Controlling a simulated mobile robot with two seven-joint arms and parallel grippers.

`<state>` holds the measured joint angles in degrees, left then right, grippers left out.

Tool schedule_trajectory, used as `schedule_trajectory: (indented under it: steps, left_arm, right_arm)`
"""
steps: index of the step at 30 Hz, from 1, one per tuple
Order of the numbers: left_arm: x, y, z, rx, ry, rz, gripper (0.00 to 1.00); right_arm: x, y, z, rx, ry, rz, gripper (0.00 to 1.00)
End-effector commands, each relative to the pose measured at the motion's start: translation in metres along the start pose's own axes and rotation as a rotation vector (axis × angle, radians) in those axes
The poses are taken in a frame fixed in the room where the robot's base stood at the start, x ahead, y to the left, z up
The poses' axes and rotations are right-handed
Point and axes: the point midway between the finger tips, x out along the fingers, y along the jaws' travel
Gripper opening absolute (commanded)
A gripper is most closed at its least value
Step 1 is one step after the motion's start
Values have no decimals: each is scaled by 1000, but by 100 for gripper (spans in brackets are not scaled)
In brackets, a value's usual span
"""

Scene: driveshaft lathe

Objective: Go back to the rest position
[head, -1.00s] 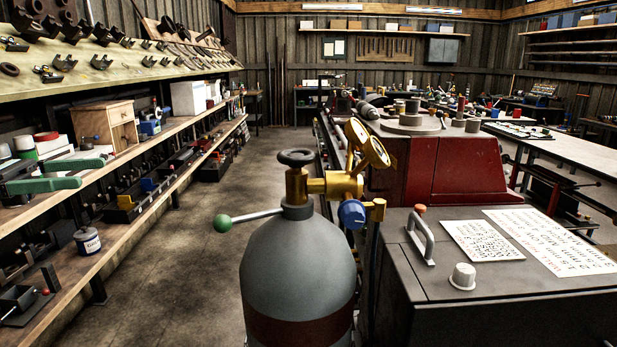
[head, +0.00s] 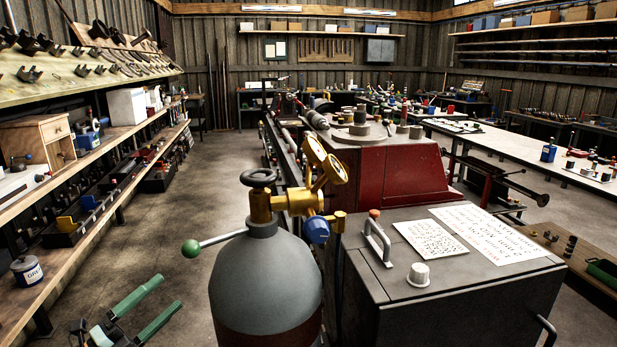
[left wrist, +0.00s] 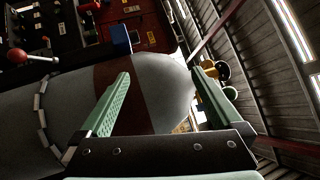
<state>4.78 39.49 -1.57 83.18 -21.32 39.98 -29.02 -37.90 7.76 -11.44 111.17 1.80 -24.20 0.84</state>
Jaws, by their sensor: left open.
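My left gripper (head: 169,291) shows at the lower left of the head view, its two green fingers apart with nothing between them. It is left of the grey gas cylinder (head: 265,275), over the concrete floor. In the left wrist view the open fingers (left wrist: 160,73) point toward the cylinder (left wrist: 165,90), which appears sideways with a dark red band; whether they touch it is hard to tell. My right gripper is in neither current view.
The cylinder's brass valve and gauges (head: 325,165) stick up, with a green-knobbed lever (head: 191,248) reaching left. A dark cabinet (head: 440,290) stands right of it. A long wooden shelf (head: 70,240) runs along the left. The aisle floor (head: 190,215) between is clear.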

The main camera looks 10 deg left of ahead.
Motion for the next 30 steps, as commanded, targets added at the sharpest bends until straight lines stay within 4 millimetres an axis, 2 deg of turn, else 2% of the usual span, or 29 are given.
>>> schedule_trajectory:
  steps: [1, 5, 6, 8, 9, 12, 15, 19, 22, 30]
  left_arm:
    - [-8, 28, -22, -167, -78, 43, 100]
    - [-42, 96, -74, -575, -309, 166, 100]
    - [-56, 115, -94, -699, -386, 207, 100]
    - [-79, 140, -125, -877, -502, 269, 100]
    - [-94, 154, -146, -989, -579, 310, 100]
    - [-131, 178, -200, -1233, -758, 403, 100]
    - [-162, 189, -245, -1417, -908, 479, 100]
    - [-186, 194, -284, -1561, -1034, 544, 100]
    - [-194, 195, -298, -1609, -1079, 566, 100]
    - [-194, 195, -299, -1613, -1082, 568, 100]
  right_arm:
    - [-6, 1, -5, 1, -3, 3, 70]
    - [-14, 3, -5, 3, -14, 9, 70]
    - [-16, 3, -5, 3, -18, 9, 70]
    - [-19, 2, -5, 4, -24, 10, 70]
    - [-21, 2, -5, 4, -25, 11, 70]
    - [-25, 3, -9, 5, -22, 12, 70]
    - [-27, 3, -14, 5, -15, 14, 70]
    - [-29, 3, -16, 6, -14, 15, 70]
    - [-29, 4, -17, 7, -13, 16, 70]
    - [-29, 4, -17, 7, -13, 16, 70]
